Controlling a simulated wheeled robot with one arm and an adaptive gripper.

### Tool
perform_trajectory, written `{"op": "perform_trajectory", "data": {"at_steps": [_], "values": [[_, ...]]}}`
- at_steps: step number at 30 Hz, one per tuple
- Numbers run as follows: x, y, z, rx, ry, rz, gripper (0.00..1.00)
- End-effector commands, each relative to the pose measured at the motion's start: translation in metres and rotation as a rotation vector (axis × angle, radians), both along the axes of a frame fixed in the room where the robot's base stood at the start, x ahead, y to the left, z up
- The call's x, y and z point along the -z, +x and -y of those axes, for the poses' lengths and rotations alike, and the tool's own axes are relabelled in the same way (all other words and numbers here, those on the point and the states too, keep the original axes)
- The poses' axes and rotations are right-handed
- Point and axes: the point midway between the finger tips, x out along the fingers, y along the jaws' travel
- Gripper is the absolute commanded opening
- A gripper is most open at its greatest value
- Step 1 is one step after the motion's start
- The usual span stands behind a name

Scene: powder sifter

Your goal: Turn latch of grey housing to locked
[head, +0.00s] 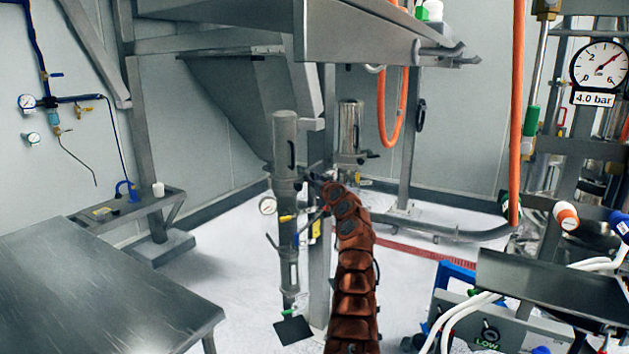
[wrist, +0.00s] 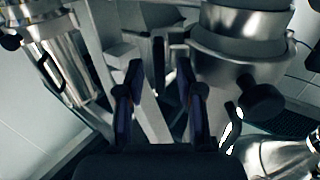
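A tall grey cylindrical housing (head: 285,140) with a dark handle on its side stands at the middle of the head view. A similar grey cylinder (head: 351,125) stands behind it, to the right. My gripper (wrist: 158,70) is beside the nearer cylinder in the head view, small and partly hidden by my arm. In the wrist view its two dark fingers are apart, with no object clearly held. A dark upright piece shows beyond the gap; I cannot tell whether it is the latch. A large metal body (wrist: 240,65) with a dark knob (wrist: 262,95) is close on the right.
Another metal cylinder (wrist: 60,60) is at the left of the wrist view. A steel hopper frame (head: 360,35) hangs overhead. A steel table (head: 100,290) is at the left. Orange hoses (head: 517,110) and a gauge (head: 600,66) are at the right. White floor lies between.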

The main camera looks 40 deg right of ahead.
Motion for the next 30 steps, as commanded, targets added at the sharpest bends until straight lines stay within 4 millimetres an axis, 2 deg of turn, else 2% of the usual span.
{"op": "perform_trajectory", "data": {"at_steps": [2, 12, 23, 30], "values": [[0.0002, 0.0000, 0.0000, 0.000, 0.000, 0.000, 0.35], [0.0002, 0.0000, -0.0001, 0.000, 0.001, -0.001, 0.00], [0.0008, -0.0001, 0.0000, 0.000, 0.005, 0.001, 0.00], [0.0029, -0.0002, -0.0001, -0.001, 0.066, 0.022, 0.00]]}}
